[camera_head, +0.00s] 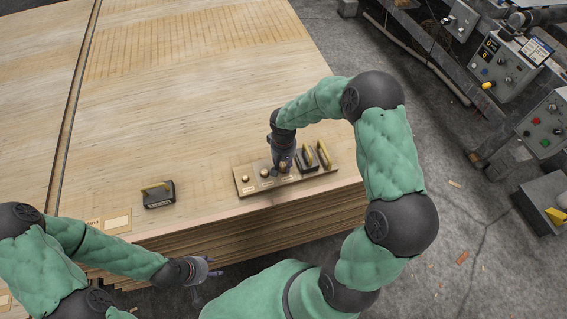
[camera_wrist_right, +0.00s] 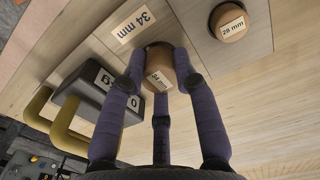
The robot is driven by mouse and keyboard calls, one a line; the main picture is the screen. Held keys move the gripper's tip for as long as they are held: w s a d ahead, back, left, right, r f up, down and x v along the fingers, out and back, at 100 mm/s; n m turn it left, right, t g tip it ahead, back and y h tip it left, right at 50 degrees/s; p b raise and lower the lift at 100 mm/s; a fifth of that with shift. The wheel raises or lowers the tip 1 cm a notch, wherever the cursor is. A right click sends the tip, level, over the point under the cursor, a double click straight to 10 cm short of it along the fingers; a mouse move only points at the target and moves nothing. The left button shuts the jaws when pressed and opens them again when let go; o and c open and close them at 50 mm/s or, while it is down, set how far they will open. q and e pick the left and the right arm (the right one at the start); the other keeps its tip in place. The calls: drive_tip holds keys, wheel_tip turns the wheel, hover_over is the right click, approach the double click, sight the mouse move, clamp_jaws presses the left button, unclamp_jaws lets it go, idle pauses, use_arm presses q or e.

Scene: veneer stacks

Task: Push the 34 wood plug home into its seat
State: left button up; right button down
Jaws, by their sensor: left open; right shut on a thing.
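The wood plug marked 34 mm (camera_wrist_right: 159,76) is between the fingers of my right gripper (camera_wrist_right: 160,58), which is shut on it. It is at the board, beside a printed 34 mm label (camera_wrist_right: 134,26). Its seat is hidden under it, so I cannot tell how deep it sits. In the head view my right gripper (camera_head: 283,166) reaches down onto the long wooden board (camera_head: 245,190), and its fingers mostly cover the plug. My left gripper (camera_head: 203,270) is open and empty, off the front edge of the veneer stack.
A plug marked 28 mm (camera_wrist_right: 231,23) stands beside the held one. Black blocks with yellow handles (camera_head: 306,160) sit at the board's right end, close to my right fingers. Another such block (camera_head: 158,195) lies on the veneer stack (camera_head: 200,90) left of the board.

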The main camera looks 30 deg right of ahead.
sight(284, 164)
drive_tip(key=shift+f, duration=0.3)
drive_tip(key=c, duration=0.9)
unclamp_jaws()
drive_tip(key=shift+o, duration=0.2)
wheel_tip(284, 164, up, 12)
drive_tip(key=shift+s+f, duration=0.1)
